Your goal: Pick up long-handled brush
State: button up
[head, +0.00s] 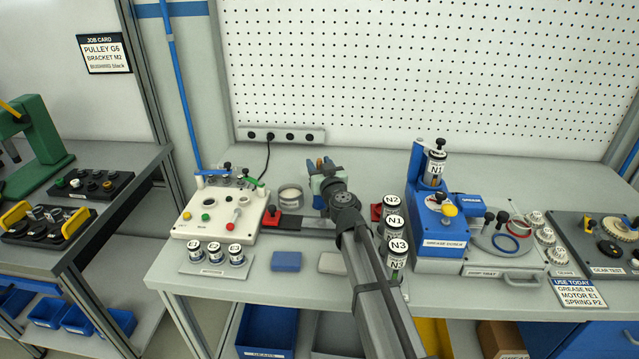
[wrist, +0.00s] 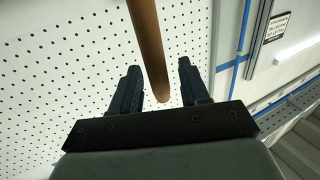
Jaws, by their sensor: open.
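My gripper (head: 321,164) is over the back of the bench, left of the middle, with its fingers pointing toward the pegboard. In the wrist view my gripper (wrist: 157,88) is open, one dark finger on each side. A brown wooden rod, which looks like the handle of the long-handled brush (wrist: 148,45), comes in from the top edge. Its rounded end lies between the two fingers, with a gap on each side. Whether it is level with the fingertips is hard to tell. The bristles are out of that view, and I cannot make out the brush in the head view.
A round white tub (head: 290,195) stands just left of my gripper. A cream control box (head: 219,222) is further left. Several labelled canisters (head: 394,223) stand right of my arm, beside a blue grease machine (head: 443,220). A pegboard (head: 430,75) closes the back.

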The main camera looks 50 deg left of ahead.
jog(key=shift+c, duration=0.2)
grip_shut()
dwell(0.4)
